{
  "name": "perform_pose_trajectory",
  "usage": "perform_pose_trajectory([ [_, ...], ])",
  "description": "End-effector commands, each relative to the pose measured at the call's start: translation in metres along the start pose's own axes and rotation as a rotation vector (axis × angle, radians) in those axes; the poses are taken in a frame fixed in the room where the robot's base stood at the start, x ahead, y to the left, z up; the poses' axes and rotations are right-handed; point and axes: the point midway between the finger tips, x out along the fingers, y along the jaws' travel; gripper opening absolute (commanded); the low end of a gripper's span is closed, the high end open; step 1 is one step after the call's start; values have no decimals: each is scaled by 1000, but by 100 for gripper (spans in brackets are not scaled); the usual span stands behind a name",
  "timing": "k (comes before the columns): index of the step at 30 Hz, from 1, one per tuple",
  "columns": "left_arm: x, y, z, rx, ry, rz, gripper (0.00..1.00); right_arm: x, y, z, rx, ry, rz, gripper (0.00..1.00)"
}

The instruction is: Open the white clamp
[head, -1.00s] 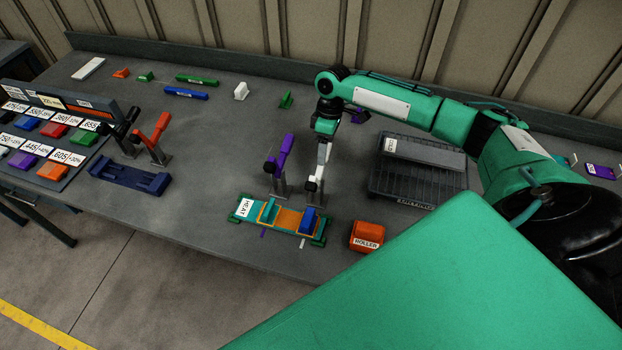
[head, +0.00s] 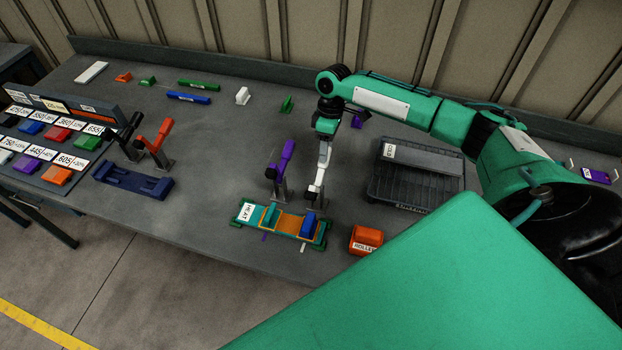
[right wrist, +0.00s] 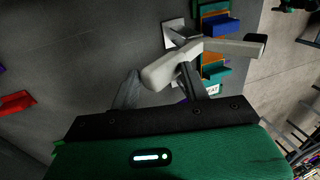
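The white clamp (head: 321,174) stands on the bench just behind the right end of the press labelled HEAT (head: 246,211). Its handle points up and its black-tipped arm reaches over the press, near a blue block (head: 308,224). My right gripper (head: 325,143) is at the top of the handle, pointing down. In the right wrist view, the white clamp (right wrist: 168,68) has its handle end between the two separated fingers (right wrist: 158,88). I cannot tell if they touch it. My left gripper is not in view.
A purple clamp (head: 286,156) stands close to the left of the white one. A dark crate (head: 405,185) is at the right, and the orange roller block (head: 366,240) is in front. Red and black clamps (head: 160,137) stand further left. The bench between is clear.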

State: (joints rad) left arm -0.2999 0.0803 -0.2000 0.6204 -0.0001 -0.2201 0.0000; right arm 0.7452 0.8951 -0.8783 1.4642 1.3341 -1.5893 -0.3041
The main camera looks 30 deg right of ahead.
Motion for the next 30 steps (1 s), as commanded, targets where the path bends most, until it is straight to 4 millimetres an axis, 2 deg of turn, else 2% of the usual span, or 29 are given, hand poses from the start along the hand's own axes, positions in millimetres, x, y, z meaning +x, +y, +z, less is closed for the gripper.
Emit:
perform_pose_trajectory([
  [1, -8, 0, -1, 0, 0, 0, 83, -9, -1, 0, 1, 1, 1, 44],
  [14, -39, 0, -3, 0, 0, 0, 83, -43, -1, 0, 0, 1, 0, 44],
  [30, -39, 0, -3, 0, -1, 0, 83, -44, 0, 0, 0, 1, 0, 44],
])
